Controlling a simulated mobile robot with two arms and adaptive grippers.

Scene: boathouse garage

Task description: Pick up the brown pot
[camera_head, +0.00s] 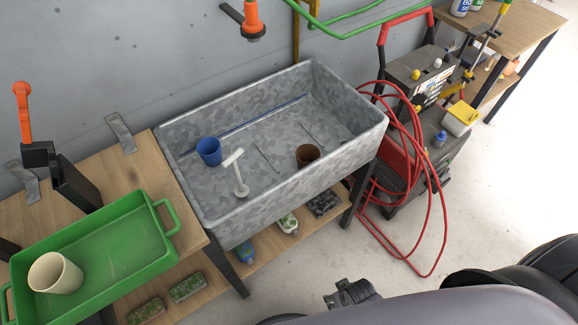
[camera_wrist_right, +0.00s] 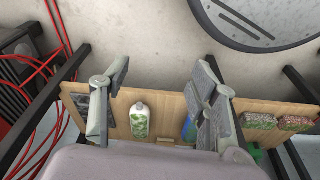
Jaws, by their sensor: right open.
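The brown pot (camera_head: 307,155) stands in the grey speckled sink (camera_head: 205,205), near its front right wall. It looks upright. My right gripper (camera_head: 350,292) is at the bottom of the head view, in front of the sink and well apart from the pot. In the right wrist view its two fingers (camera_wrist_right: 160,100) are spread with nothing between them held. The pot does not show in the right wrist view. My left gripper is not in view.
A green tray (camera_head: 120,250) holds a cream pot (camera_head: 55,273). Red hose (camera_head: 440,205) hangs at right. Under the sink, a shelf holds a white-green bottle (camera_wrist_right: 140,121).

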